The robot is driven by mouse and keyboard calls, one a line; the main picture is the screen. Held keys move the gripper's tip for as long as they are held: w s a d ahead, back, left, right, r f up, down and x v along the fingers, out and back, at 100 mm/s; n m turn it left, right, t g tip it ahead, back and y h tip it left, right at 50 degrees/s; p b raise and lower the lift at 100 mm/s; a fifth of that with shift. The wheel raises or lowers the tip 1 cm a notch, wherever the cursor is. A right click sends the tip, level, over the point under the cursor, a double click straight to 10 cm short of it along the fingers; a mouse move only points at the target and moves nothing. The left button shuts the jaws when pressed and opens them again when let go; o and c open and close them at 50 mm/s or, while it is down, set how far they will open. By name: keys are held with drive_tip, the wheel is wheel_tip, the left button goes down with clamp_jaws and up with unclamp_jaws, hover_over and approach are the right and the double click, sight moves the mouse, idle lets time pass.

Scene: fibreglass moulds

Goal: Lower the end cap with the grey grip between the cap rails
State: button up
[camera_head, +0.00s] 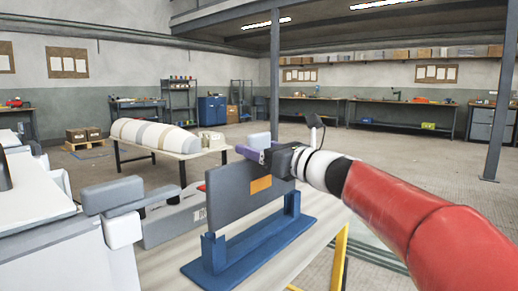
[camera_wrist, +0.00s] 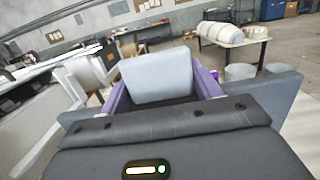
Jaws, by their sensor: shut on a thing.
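The end cap is a dark grey upright panel (camera_head: 228,205) with an orange label, and a light grey grip (camera_head: 260,141) stands at its top edge. My gripper (camera_head: 256,153) has purple fingers shut on the grip. In the wrist view the grip (camera_wrist: 157,78) sits between the two fingers, and the cap (camera_wrist: 272,90) spreads out to both sides. The cap is over a blue stand (camera_head: 250,255) with an upright post at each end. Its lower edge is near the posts; I cannot tell whether it rests there. I cannot clearly identify the cap rails.
The stand is on a pale table (camera_head: 165,270) with a yellow leg. At the left are a white machine-like body (camera_head: 40,250), grey and white blocks (camera_head: 112,195) and a grey piece with a barcode. A table behind carries a white, banded mould (camera_head: 155,135). A post (camera_head: 275,80) rises behind.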

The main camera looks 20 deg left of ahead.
sight(262, 182)
drive_tip(key=shift+f+b, duration=3.2)
drive_tip(key=shift+f, duration=0.6)
drive_tip(key=o, duration=1.8)
drive_tip(key=shift+c, duration=0.2)
drive_tip(key=r+v, duration=0.1)
drive_tip(key=v, duration=0.6)
drive_tip(key=shift+s+d+f, duration=0.2)
drive_tip(key=shift+d+f, duration=0.2)
drive_tip(key=shift+f, duration=0.15)
drive_tip(key=s+d+f+n+h+p, duration=0.3)
drive_tip(key=s+d+f+n+h, duration=0.3)
drive_tip(key=s+d+n, duration=0.1)
drive_tip(key=s+d+f+n+g+h+p, duration=0.1)
drive_tip(key=s+d+f+n+h+p, duration=0.3)
drive_tip(key=d, duration=0.7)
drive_tip(key=s+d+f+n+g+h+p, duration=0.1)
drive_tip(key=s+d+f+n+h+p, duration=0.2)
drive_tip(key=s+d+f+n+h, duration=0.4)
drive_tip(key=s+d+f+n, duration=0.1)
drive_tip(key=s+d+n, duration=0.1)
drive_tip(key=s+n, duration=0.2)
drive_tip(key=shift+s+n+h+p, duration=0.3)
drive_tip(key=shift+s+h, duration=0.1)
drive_tip(key=shift+s, duration=1.2)
